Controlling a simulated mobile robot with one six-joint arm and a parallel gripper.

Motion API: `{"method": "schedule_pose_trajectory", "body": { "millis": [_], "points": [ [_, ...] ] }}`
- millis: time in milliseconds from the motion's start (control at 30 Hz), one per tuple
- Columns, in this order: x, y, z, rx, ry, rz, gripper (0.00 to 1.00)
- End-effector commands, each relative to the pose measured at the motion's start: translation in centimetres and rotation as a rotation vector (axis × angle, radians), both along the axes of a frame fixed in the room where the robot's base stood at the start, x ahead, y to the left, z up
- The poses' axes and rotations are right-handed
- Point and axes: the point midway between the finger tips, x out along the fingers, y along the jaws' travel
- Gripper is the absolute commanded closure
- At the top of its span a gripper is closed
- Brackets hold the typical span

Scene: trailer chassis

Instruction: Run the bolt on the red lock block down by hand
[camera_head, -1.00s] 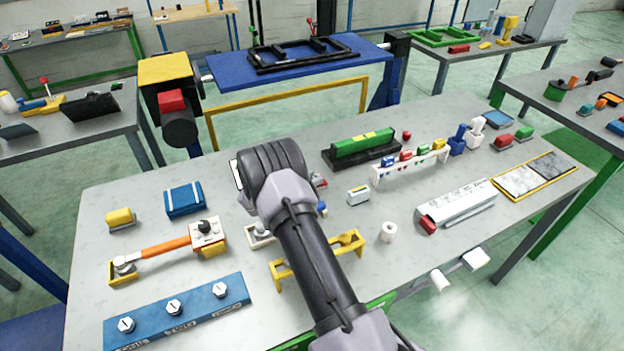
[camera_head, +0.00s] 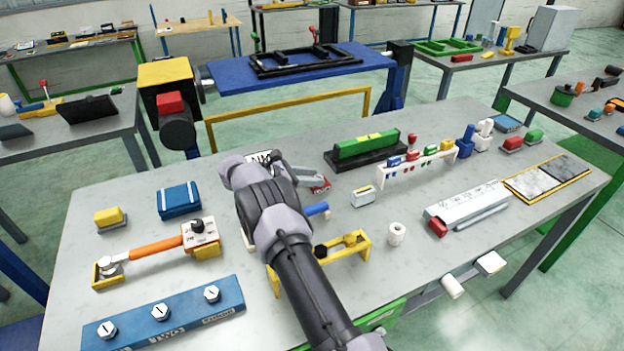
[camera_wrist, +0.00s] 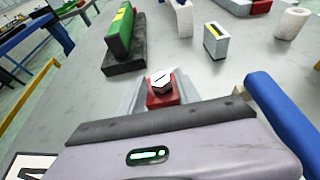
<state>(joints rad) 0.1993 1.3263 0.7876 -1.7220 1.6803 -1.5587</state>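The red lock block (camera_wrist: 163,98) shows in the wrist view just past my gripper's housing, with a light hex-headed bolt (camera_wrist: 160,83) standing on it. A dark line crosses the bolt head. Light grey pieces flank the block on both sides; whether they touch it is unclear. In the head view a small red part (camera_head: 321,187) shows at the end of a grey piece just right of my wrist. My gripper (camera_head: 305,176) is low over the middle of the bench.
A blue bar (camera_head: 316,209) lies close beside my gripper. A yellow bracket (camera_head: 352,246) stands in front, partly behind my arm. A green block on a black base (camera_head: 362,150) stands behind. A small white block (camera_head: 363,196) and a white roll (camera_head: 397,234) are to the right.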

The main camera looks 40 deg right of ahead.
Motion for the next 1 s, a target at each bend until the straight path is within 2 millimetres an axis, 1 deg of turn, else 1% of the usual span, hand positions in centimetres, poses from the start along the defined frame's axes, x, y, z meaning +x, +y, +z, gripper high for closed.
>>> {"method": "schedule_pose_trajectory", "body": {
  "millis": [333,467,567,800,900,1000],
  "points": [
    [0.0,0.1,0.0,0.0,0.001,0.0,0.51],
    [0.4,1.2,0.6,0.0,0.001,0.004,0.51],
    [0.9,3.4,1.6,0.0,0.0,0.004,0.51],
    [2.5,10.3,4.6,0.001,-0.002,0.004,0.51],
    [3.1,12.7,5.5,0.0,-0.001,0.003,0.51],
    [3.5,14.4,6.1,-0.001,-0.001,0.002,0.51]
  ]
}}
